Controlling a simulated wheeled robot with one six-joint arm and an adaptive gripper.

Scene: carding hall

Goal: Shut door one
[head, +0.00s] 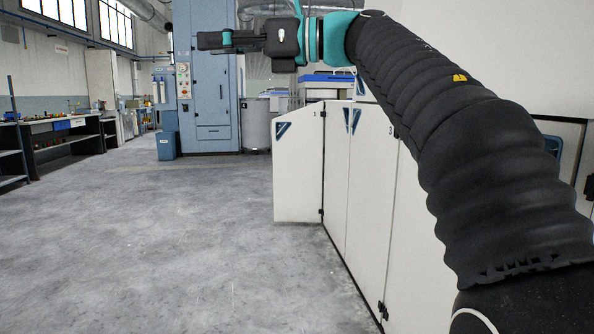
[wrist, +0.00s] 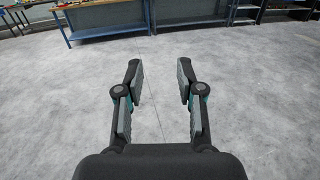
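Door one (head: 297,168) is a white panel marked "1" with a dark blue triangle at its top left corner. It stands open, swung out to the left from the row of white doors, with its hinged side at the right. My gripper (head: 205,41) is raised at the upper left in the head view, above and to the left of the door and apart from it. In the wrist view my gripper (wrist: 160,74) is open and empty, with its two fingers spread over bare floor. Door one is not in the wrist view.
Door three (head: 392,190) and another white door (head: 336,170) line the machine on the right. A blue cabinet (head: 208,85) and a blue bin (head: 166,145) stand at the back. Workbenches (head: 60,135) line the left wall. The grey floor (head: 180,240) left of the doors is clear.

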